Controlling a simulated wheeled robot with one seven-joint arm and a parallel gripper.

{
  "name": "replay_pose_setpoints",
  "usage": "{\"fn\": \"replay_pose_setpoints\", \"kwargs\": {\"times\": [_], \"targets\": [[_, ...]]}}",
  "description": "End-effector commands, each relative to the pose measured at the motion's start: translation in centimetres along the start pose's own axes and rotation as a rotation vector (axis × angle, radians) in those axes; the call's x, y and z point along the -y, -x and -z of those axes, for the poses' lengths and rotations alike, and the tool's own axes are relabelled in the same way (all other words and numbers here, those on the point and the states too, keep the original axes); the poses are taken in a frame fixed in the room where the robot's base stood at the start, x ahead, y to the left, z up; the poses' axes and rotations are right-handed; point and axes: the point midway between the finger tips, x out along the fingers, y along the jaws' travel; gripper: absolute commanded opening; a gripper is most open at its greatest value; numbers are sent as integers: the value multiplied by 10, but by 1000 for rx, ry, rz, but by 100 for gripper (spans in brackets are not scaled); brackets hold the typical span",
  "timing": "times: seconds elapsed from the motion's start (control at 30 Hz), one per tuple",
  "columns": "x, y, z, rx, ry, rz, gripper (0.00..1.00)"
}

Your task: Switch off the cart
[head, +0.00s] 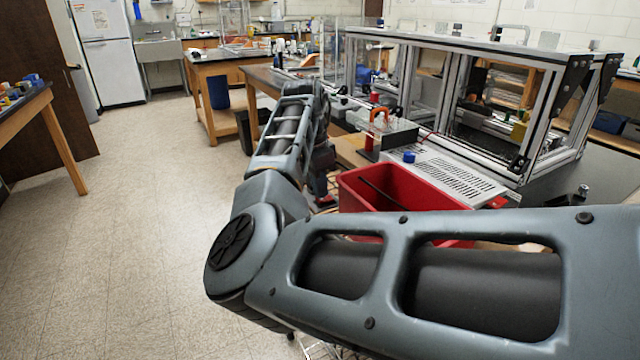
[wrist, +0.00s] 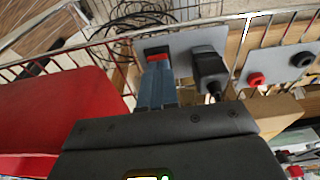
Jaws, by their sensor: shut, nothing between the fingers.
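In the wrist view a grey panel (wrist: 183,46) is fixed to the wire side of the cart (wrist: 110,42). A red switch (wrist: 157,50) in a dark surround sits on this panel, with a black plug (wrist: 209,68) and its cable to the right. My gripper (wrist: 157,66) is shut and empty. Its blue-grey fingertips are right at the switch and hide its lower part; I cannot tell whether they touch it. The switch's position is not clear. In the head view my arm hides the gripper and the switch.
A red bin (head: 400,188) shows in the head view and at left in the wrist view (wrist: 62,110). Another grey plate with a red knob (wrist: 256,79) and a dark knob is at right. Loose black cables (wrist: 140,20) lie beyond the panel. The floor (head: 130,230) at left is clear.

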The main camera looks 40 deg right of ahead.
Motion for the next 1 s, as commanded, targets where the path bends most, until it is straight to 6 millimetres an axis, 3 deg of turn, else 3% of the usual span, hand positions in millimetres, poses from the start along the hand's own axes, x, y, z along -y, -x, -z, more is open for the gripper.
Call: {"fn": "replay_pose_setpoints", "kwargs": {"times": [0.23, 0.47, 1.0], "targets": [[-1, -10, -7, -113, 4, -5, 0], [0, -7, -6, -99, -1, -1, 0], [0, -5, 10, -98, -1, -1, 0]]}}
